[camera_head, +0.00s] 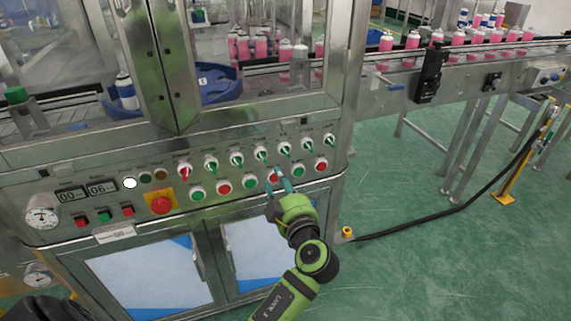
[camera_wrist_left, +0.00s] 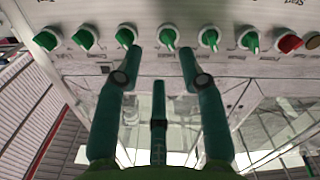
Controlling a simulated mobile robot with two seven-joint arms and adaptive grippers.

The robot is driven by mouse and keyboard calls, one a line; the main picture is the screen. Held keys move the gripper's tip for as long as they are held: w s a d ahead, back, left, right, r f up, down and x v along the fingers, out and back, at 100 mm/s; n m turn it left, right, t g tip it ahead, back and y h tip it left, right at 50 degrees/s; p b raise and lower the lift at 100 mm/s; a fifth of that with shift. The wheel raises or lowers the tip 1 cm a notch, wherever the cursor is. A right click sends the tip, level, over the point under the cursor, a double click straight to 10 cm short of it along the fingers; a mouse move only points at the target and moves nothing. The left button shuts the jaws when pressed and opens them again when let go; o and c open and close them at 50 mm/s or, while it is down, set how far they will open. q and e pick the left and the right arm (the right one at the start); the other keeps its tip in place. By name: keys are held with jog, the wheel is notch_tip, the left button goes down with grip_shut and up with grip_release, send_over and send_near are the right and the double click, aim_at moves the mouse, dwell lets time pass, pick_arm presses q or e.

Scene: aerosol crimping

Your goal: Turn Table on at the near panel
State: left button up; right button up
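The near panel (camera_head: 150,185) is a steel front with a row of rotary switches. The leftmost switch (camera_head: 184,170) is red and the others are green. Their labels are too small to read in the head view, so I cannot tell which one is Table. My left gripper (camera_head: 278,174) is open and empty, just in front of the panel below the middle of the row. In the left wrist view the panel is upside down. There, the left gripper's fingertips (camera_wrist_left: 158,51) are apart on either side of a green switch (camera_wrist_left: 168,38), with no visible contact. My right gripper is not in view.
Green and red push buttons (camera_head: 224,188) sit below the switches. A red emergency stop (camera_head: 161,205) on yellow is left of them. A conveyor (camera_head: 400,75) carries pink cans at the right. A black cable (camera_head: 440,220) lies on the green floor.

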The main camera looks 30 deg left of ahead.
aim_at(265, 159)
pick_arm(q)
jog(key=shift+n, duration=0.4)
jog(key=w+a+p, duration=0.1)
jog(key=a, duration=0.1)
jog(key=w+a+r+p, duration=0.1)
jog(key=w+a, duration=0.1)
jog(key=a, duration=0.1)
jog(key=shift+w+r, duration=0.15)
jog(key=shift+w+a, duration=0.2)
jog(key=shift+a, duration=0.05)
jog(key=shift+w+a, duration=0.1)
jog(key=shift+a, duration=0.05)
jog(key=shift+c, duration=0.4)
grip_shut()
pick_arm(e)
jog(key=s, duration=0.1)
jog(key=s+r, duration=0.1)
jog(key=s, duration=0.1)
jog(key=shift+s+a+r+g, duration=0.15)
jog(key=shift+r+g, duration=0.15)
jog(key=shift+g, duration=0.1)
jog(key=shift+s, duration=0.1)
